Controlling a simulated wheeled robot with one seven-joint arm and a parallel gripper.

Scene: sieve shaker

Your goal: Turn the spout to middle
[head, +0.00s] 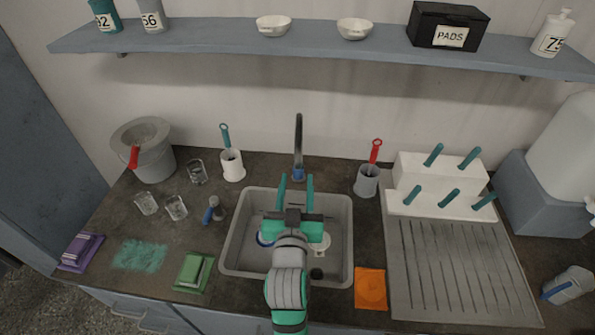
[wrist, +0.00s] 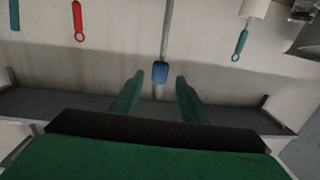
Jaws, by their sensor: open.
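The spout (head: 299,135) is a thin dark grey faucet pipe standing behind the sink (head: 230,262), near the middle of its back edge. A blue piece (head: 298,174) shows at its lower visible end. In the wrist view the grey pipe (wrist: 167,30) runs up from the blue piece (wrist: 160,73), which appears in the gap between my fingers. My gripper (head: 296,181) is over the back of the sink, fingers toward the spout. It is open and holds nothing. I cannot tell whether a finger touches the spout.
A white holder with a teal brush (head: 232,163) stands left of the spout. A grey holder with a red brush (head: 367,179) stands right. A shelf (head: 200,41) crosses above. Dishes lie in the sink, partly hidden by my arm. A drying rack (head: 440,260) is at the right.

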